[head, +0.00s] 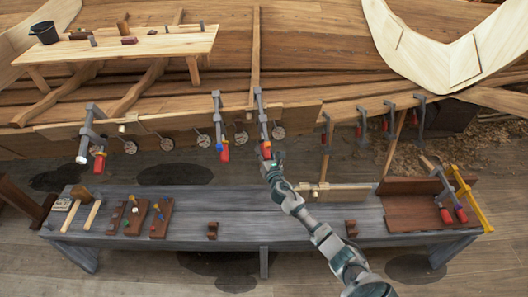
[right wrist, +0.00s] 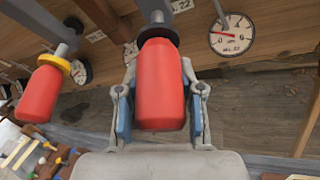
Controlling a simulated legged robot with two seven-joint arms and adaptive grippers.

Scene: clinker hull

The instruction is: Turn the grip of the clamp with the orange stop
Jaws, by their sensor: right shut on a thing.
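My right gripper (head: 271,162) reaches up to the lower end of a grey clamp (head: 261,112) on the hull's plank edge. In the right wrist view, its fingers (right wrist: 160,105) are shut on that clamp's red grip (right wrist: 161,85), one blue-padded finger on each side. The collar (right wrist: 158,33) above this grip looks dark, not orange. A neighbouring red grip (right wrist: 41,94) at the left of that view has a yellow-orange stop (right wrist: 56,64) and is untouched. My left gripper is out of view.
Round gauges (right wrist: 232,35) hang along the plank near the clamps. A further clamp (head: 88,128) is at the far left, and several more hang at the right. A grey bench (head: 255,232) with tools stands below. Floor shows between bench and hull.

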